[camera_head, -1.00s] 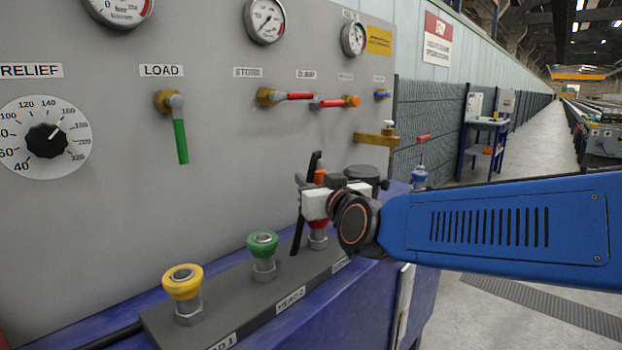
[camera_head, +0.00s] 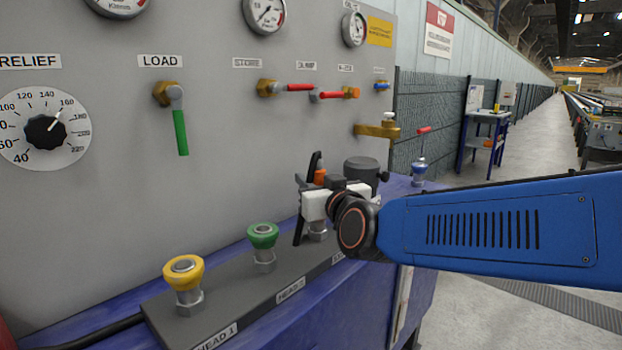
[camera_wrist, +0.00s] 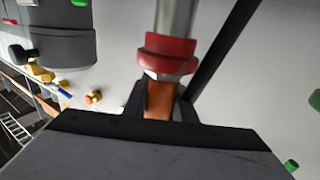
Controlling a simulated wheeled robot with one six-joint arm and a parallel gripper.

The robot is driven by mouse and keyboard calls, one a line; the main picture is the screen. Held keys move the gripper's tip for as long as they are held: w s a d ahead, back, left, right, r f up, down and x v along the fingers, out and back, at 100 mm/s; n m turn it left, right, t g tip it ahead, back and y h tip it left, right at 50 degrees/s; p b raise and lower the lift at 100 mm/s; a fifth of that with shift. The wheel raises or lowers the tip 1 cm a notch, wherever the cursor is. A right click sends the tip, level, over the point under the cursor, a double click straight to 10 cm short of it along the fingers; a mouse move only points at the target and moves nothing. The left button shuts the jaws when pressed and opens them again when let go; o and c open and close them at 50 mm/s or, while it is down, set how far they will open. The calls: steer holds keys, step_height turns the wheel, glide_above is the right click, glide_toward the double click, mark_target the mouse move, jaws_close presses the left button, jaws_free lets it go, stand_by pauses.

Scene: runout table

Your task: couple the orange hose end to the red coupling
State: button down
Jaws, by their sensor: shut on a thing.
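My gripper (camera_head: 314,205) is shut on the orange hose end (camera_head: 320,176), which shows between the dark jaws in the wrist view (camera_wrist: 159,98). The red coupling (camera_wrist: 168,52) sits on a grey metal stem directly in line with the hose end in that view. A pale rim shows at the red collar's edge where the orange part meets it. I cannot tell whether the two touch or are locked. In the head view my gripper hides the red collar, and only a grey nut below it shows.
Green (camera_head: 263,237) and yellow (camera_head: 183,272) couplings stand to the left on the same dark manifold (camera_head: 235,305). The grey panel (camera_head: 215,160) with valves and gauges rises behind. A dark cylinder (camera_head: 361,172) stands just behind my gripper. A dark bar (camera_wrist: 225,48) slants beside the coupling.

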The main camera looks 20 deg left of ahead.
steer(key=c, duration=1.4)
jaws_free()
steer(key=shift+f, duration=0.1)
steer(key=v, duration=1.7)
steer(key=shift+s+d, duration=0.1)
steer(key=shift+d, duration=0.05)
